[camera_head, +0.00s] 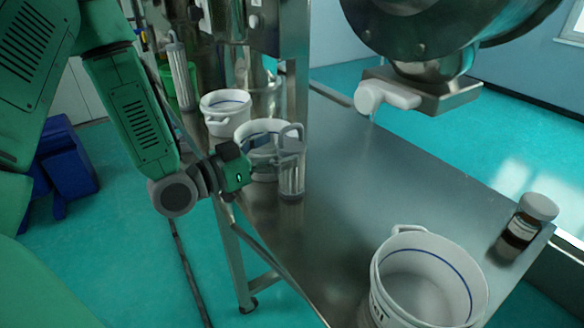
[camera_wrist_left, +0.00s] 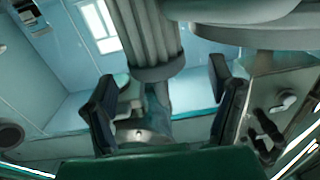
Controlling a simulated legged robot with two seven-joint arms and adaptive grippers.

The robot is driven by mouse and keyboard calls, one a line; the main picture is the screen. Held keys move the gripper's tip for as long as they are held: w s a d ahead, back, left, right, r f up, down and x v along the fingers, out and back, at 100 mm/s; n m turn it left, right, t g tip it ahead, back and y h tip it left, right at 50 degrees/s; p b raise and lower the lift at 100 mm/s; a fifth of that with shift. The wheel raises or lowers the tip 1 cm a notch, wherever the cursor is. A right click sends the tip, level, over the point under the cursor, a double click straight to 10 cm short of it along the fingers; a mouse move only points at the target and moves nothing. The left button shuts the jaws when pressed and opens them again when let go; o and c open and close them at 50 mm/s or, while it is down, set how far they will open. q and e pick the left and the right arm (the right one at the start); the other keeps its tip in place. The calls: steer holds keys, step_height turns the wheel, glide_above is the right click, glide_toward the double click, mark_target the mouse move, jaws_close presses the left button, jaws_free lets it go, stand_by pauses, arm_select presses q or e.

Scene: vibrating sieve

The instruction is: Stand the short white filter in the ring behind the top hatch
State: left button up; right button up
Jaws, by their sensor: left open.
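A pale ribbed cylindrical filter (camera_head: 291,175) stands upright on the steel table, with a grey looped shape at its top. Its ribbed side (camera_wrist_left: 145,35) shows large in the left wrist view. My left gripper (camera_head: 250,165) is beside this filter on its left. In the wrist view its two dark fingers are spread, with the filter's end between and beyond them; contact cannot be told. Another slim pale filter (camera_head: 180,65) stands upright farther back on the left. I cannot tell for sure which is the short one. The ring and the top hatch cannot be made out.
White buckets stand on the table (camera_head: 400,170): one at the front (camera_head: 378,300), one at the back (camera_head: 222,128). A brown bottle (camera_head: 520,228) stands at the right edge. Steel machinery (camera_head: 430,70) overhangs the back right. The table's middle is clear.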

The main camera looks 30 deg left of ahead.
mark_target(293, 143)
arm_select(q)
steer(key=x, duration=0.4)
steer(key=shift+w+d, duration=0.1)
steer(key=shift+d, duration=0.05)
steer(key=c, duration=1.7)
jaws_close()
steer(key=shift+r, duration=0.1)
